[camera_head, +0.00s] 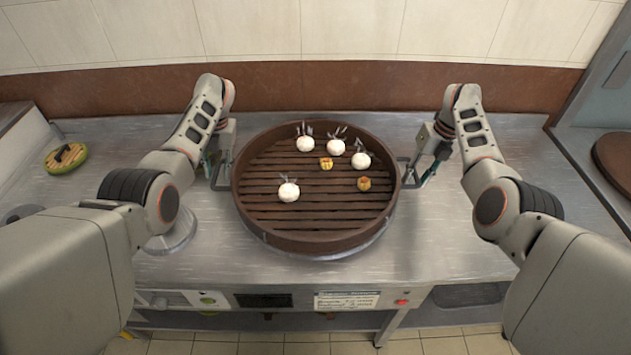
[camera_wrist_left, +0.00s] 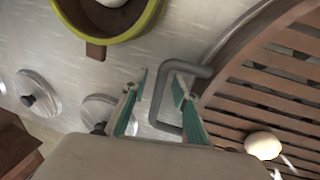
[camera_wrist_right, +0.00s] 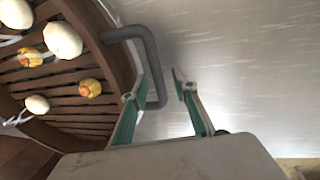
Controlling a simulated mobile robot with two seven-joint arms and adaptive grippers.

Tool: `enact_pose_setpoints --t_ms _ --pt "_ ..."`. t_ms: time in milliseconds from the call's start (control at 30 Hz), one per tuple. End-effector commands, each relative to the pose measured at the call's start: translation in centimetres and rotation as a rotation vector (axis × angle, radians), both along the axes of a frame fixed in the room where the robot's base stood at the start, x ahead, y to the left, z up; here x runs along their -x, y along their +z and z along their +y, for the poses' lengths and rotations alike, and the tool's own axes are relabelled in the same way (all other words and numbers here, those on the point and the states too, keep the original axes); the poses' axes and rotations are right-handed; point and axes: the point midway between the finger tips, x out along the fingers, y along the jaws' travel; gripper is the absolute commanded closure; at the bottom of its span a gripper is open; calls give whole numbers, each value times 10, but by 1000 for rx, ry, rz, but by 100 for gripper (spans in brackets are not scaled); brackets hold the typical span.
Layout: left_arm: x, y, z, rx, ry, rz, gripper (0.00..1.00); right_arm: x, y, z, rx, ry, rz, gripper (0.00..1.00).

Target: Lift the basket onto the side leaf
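The basket (camera_head: 318,240) is a round, brown steamer with a slatted floor, standing level in the middle of the metal counter. It holds several white buns and two small yellow pieces. A grey bar handle (camera_wrist_left: 163,98) sticks out on its left side and another (camera_wrist_right: 152,68) on its right. My left gripper (camera_head: 214,172) is at the left handle; its fingers stand apart with the handle's outer bar between them in the left wrist view. My right gripper (camera_head: 426,174) is at the right handle, fingers apart on either side of the bar in the right wrist view.
A green-rimmed round container (camera_head: 66,158) sits at the left back. A round metal lid (camera_head: 172,236) lies left of the basket. At the right, past a gap, is another metal surface (camera_head: 585,150) with a brown round thing (camera_head: 613,158); I cannot tell whether that surface is the side leaf.

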Motion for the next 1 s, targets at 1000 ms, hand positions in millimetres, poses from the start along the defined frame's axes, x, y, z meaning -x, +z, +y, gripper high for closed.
enact_pose_setpoints --t_ms 1000 --pt "-3 27 0 -2 -1 -9 100 -3 28 0 -1 0 -8 100"
